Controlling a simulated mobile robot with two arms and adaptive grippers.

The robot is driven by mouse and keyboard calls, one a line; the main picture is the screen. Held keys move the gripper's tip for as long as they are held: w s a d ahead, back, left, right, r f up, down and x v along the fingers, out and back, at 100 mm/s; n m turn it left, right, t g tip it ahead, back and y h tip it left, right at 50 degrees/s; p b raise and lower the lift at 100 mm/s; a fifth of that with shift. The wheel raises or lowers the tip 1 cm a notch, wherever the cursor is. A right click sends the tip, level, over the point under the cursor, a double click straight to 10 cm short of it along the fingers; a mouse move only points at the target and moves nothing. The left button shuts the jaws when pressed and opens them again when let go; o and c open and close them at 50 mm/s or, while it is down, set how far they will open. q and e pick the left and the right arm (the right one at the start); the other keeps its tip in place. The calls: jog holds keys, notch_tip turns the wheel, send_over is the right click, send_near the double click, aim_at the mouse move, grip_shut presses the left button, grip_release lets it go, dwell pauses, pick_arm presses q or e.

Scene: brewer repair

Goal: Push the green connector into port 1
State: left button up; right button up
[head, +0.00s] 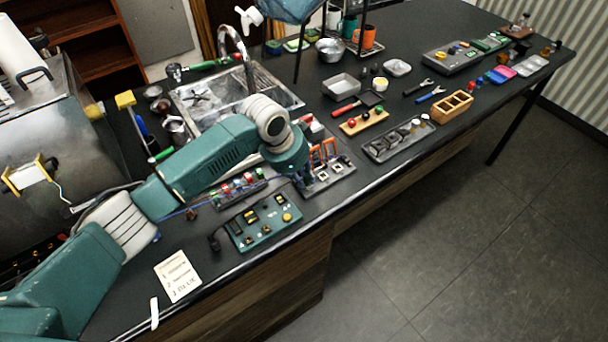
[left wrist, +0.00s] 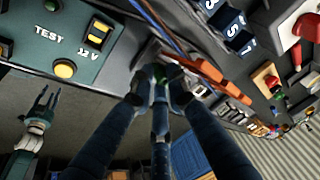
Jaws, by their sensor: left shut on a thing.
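My left gripper (head: 303,186) is over the panel (head: 338,184) with orange handles beside the sink in the head view. In the left wrist view its fingers (left wrist: 160,82) are closed together around a small green piece (left wrist: 162,73), which looks like the green connector. Most of that piece is hidden by the fingers. Dark number plates (left wrist: 236,22) show above right of the fingers. I cannot tell which port the connector faces, or whether it touches one. My right gripper (left wrist: 43,104) hangs at the left of the left wrist view, fingers apart and empty.
A teal test box (head: 263,220) stands in front of a rack of coloured plugs (head: 240,187). A note card (head: 177,275) lies near the front edge. Orange handles (left wrist: 206,69) stand close to my left fingers. A metal tray (head: 398,140) lies further right.

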dwell(0.3)
pick_arm(q)
jog(key=o, duration=0.9)
jog(key=shift+r, duration=0.1)
jog(key=v, duration=1.2)
jog(key=shift+s, duration=0.1)
